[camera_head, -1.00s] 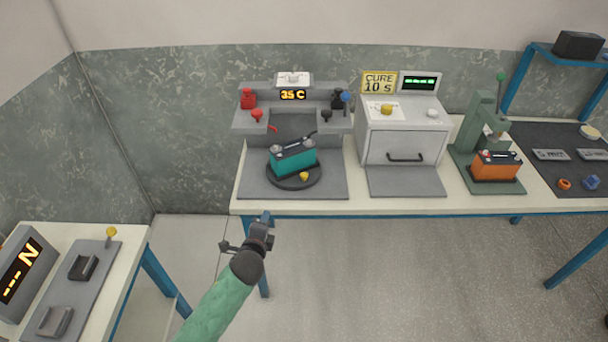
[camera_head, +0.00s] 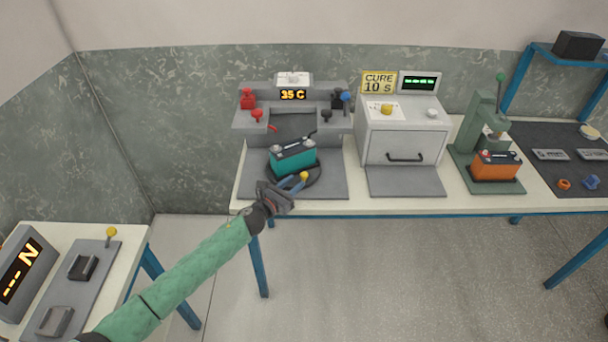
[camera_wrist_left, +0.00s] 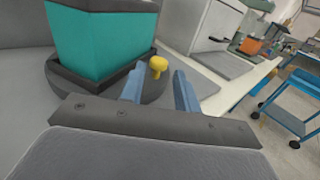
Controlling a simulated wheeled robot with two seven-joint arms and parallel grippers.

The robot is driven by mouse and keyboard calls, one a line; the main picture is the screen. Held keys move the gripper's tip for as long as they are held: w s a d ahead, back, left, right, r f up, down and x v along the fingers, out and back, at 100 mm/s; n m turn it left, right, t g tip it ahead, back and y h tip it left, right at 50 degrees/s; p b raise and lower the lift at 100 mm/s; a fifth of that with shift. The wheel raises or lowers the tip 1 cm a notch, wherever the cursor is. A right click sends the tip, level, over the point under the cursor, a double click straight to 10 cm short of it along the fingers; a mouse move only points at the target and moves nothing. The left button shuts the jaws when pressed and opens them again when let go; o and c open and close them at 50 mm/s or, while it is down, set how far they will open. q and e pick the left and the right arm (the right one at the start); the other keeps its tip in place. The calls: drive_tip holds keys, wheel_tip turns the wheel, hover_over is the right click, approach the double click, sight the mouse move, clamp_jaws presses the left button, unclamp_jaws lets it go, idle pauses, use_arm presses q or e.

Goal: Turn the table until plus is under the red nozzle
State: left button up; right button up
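A teal battery (camera_head: 293,160) with a dark top sits upright on the dark round turntable (camera_head: 313,180); it also shows in the left wrist view (camera_wrist_left: 100,42). Its plus mark is too small to read. The red nozzle (camera_head: 272,128) is at the station's left, behind the battery. The turntable's yellow knob (camera_head: 304,176) is at its front right edge. My left gripper (camera_head: 293,185) is open at the turntable's front. In the left wrist view, the yellow knob (camera_wrist_left: 158,65) appears just beyond and between the parted blue fingertips (camera_wrist_left: 158,82). Contact cannot be told. My right gripper is out of view.
The grey station (camera_head: 250,125) behind shows "35 C" and has red and black levers. A cure oven (camera_head: 403,140) stands to the right, then a green press (camera_head: 478,135) with an orange battery (camera_head: 496,165). The grey mat (camera_head: 258,178) left of the turntable is clear.

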sight(301, 176)
use_arm(q)
drive_tip(key=shift+x, duration=3.05)
clamp_jaws()
